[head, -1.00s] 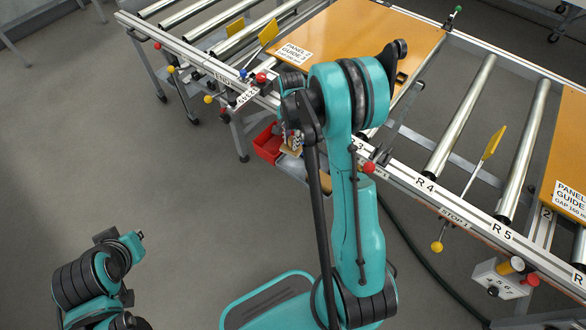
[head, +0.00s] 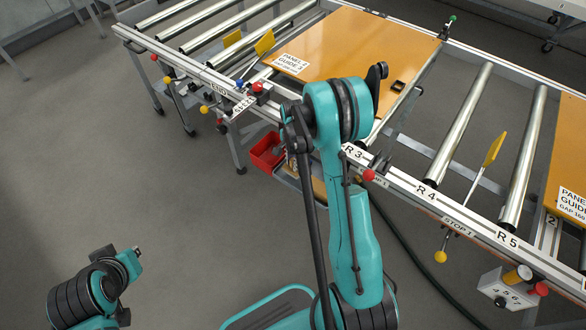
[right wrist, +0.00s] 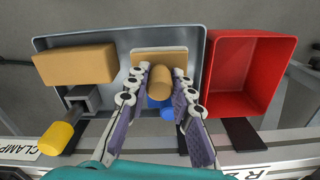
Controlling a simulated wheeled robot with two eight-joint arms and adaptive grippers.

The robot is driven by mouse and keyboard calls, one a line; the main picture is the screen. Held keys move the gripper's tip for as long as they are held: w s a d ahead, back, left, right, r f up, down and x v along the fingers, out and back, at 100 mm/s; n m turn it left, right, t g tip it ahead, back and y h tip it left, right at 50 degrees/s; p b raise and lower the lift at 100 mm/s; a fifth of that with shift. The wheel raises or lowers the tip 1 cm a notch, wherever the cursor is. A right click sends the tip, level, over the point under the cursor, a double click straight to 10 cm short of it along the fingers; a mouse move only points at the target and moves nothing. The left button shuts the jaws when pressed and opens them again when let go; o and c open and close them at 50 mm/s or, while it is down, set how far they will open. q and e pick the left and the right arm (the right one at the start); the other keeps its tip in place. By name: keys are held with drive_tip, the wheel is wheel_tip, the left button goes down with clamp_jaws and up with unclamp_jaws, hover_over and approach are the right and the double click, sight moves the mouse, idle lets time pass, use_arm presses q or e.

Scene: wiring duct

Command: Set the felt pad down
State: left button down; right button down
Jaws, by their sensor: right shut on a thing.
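In the right wrist view my right gripper (right wrist: 160,76) is shut on a brown cylindrical grip (right wrist: 160,83). A flat tan piece (right wrist: 146,57) shows just beyond it and looks like the felt pad's body. They appear to be one piece, but the join is hidden. They are over the grey tray (right wrist: 120,37); I cannot tell whether the pad touches its floor. A blue round part shows beneath the grip. In the head view my right arm largely hides this gripper. My left arm is at the lower left, with its jaws out of view.
A tan block (right wrist: 75,64) lies at the tray's left, near a grey bracket and a yellow knob (right wrist: 56,138). A red bin (right wrist: 245,75) adjoins the tray's right side, also seen in the head view (head: 266,152). The roller conveyor (head: 400,182) runs alongside.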

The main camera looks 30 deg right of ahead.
sight(288, 168)
wheel_tip(288, 168, down, 3)
drive_tip(key=shift+f+b, duration=0.1)
drive_tip(key=shift+b, duration=0.5)
drive_tip(key=shift+f+b, duration=0.3)
drive_tip(key=c, duration=1.3)
unclamp_jaws()
drive_tip(key=shift+r, duration=0.15)
